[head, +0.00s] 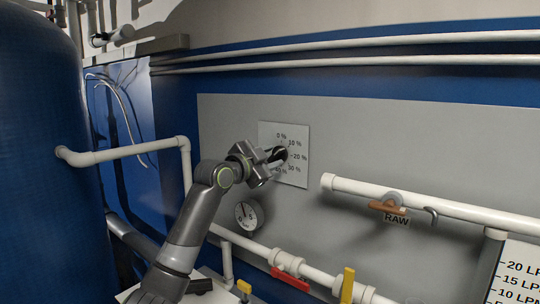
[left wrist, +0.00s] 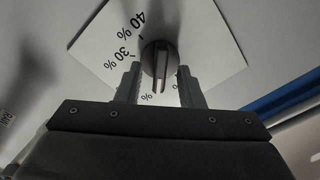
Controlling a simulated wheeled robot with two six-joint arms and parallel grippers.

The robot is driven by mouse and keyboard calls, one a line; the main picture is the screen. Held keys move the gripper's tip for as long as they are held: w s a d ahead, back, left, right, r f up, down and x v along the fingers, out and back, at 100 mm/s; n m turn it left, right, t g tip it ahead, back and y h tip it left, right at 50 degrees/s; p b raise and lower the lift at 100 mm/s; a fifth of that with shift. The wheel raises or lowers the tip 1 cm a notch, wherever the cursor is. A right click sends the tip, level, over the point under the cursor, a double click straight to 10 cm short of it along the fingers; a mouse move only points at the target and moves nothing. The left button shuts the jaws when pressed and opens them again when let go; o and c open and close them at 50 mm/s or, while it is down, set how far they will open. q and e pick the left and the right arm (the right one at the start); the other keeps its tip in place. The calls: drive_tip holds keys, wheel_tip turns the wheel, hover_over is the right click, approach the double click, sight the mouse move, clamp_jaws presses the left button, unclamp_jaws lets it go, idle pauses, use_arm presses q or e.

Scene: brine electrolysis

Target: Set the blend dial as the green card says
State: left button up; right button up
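The blend dial (left wrist: 159,58) is a dark round knob with a raised bar, on a white scale plate (head: 297,172) marked 0 % to 40 %. In the left wrist view the bar runs up and down the picture, its lower end near a partly hidden % mark. My left gripper (head: 273,157) is at the dial in the head view and covers part of it. In the left wrist view its fingers (left wrist: 158,72) stand apart, one on each side of the knob; no firm grip shows. The green card and my right gripper are not in view.
A round gauge (head: 246,215) sits below my left gripper. A white RAW pipe (head: 440,205) with an orange-brown handle (head: 388,207) is to the right. Red (head: 290,279) and yellow (head: 347,285) valve handles are below. A blue tank (head: 40,150) stands at left.

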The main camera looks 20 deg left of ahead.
use_arm(q)
clamp_jaws()
idle(0.3)
drive_tip(key=m+b, duration=0.1)
drive_tip(key=m, duration=0.2)
drive_tip(key=shift+f+m+b, duration=0.15)
drive_tip(key=shift+m+b, duration=0.15)
drive_tip(key=shift+b, duration=0.05)
drive_tip(key=m+b, duration=0.1)
drive_tip(key=m, duration=0.4)
idle(0.5)
unclamp_jaws()
